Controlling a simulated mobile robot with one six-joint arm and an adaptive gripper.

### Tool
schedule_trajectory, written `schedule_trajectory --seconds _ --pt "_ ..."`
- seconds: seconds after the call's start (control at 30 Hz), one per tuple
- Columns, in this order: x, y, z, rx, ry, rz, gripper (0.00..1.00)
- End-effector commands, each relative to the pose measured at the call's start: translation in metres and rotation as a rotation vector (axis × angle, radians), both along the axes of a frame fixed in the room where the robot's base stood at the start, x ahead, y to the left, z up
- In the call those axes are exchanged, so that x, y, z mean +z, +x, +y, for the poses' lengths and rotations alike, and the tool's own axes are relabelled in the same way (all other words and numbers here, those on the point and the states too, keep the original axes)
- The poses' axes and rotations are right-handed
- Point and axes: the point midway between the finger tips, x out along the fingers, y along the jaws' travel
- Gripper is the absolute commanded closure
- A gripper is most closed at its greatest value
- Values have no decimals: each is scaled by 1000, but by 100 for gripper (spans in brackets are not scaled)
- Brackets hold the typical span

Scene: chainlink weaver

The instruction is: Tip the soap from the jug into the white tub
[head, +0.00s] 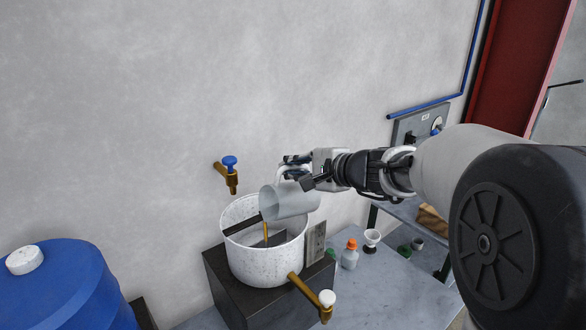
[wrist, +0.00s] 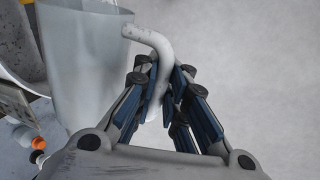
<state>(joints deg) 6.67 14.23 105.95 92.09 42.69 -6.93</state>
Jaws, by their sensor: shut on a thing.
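The jug (head: 290,201) is a grey translucent vessel, tilted far over with its mouth to the left above the white tub. A thin amber stream (head: 266,232) hangs below its mouth, inside the tub. The white tub (head: 268,262) is a speckled round pot on a dark block. My gripper (head: 290,166) is shut on the jug's handle, to the right of and above the tub. In the wrist view the jug (wrist: 85,60) is at the left, and its curved handle (wrist: 150,42) runs between the fingers of my gripper (wrist: 165,95). The tub's inside is partly hidden by the jug.
A brass tap with a blue knob (head: 230,165) is on the wall behind the tub. A brass tap with a white knob (head: 326,300) sticks out at the tub's front. A blue barrel (head: 70,285) stands left. An orange-capped bottle (head: 350,257) and a white cup (head: 372,238) stand right.

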Motion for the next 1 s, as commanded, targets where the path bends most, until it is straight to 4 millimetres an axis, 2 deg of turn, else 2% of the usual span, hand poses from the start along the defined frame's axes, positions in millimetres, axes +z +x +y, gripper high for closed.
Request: schedule_trajectory --seconds 1.0 --pt "1 -4 3 8 -34 -24 100"
